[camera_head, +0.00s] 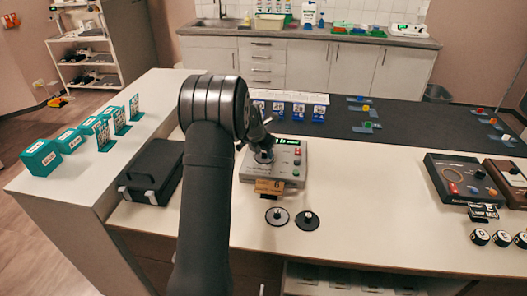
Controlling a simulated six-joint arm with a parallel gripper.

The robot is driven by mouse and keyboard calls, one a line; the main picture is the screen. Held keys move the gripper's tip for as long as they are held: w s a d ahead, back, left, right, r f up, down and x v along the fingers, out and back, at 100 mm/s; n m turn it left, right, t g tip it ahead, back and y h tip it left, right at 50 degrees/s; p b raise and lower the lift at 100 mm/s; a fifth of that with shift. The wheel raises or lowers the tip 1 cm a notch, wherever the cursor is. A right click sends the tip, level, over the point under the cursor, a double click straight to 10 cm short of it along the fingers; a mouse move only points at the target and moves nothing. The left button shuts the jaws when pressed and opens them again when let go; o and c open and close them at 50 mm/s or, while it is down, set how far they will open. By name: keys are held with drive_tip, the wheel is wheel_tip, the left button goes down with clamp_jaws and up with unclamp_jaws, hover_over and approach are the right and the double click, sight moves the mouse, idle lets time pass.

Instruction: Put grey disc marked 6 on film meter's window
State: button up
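The film meter (285,172) is a light grey box with a green display and red and grey buttons, on the white counter. An orange card marked 6 (270,186) is at its front edge. A round grey disc-like piece (263,158) is on the meter's left top, directly under my gripper (263,148); its marking is not readable, and the window is not clearly visible. My gripper points down there, partly hidden by my own arm; whether its fingers are shut on the piece cannot be told. Two knobbed discs, one grey with a dark rim (277,216) and one black (308,221), lie in front of the meter.
A black case (151,172) stands left of my arm. Teal boxes (41,157) and upright cards line the left counter. Small blue stands (300,113) are behind the meter on a dark mat (400,130). A dark instrument (461,180) is at right. The counter between is clear.

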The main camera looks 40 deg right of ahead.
drive_tip(key=shift+r, duration=0.1)
drive_tip(key=v, duration=1.2)
drive_tip(key=shift+s, duration=0.1)
drive_tip(key=x, duration=1.2)
drive_tip(key=shift+f, duration=0.25)
wheel_tip(320, 180, up, 2)
drive_tip(key=shift+r, duration=0.65)
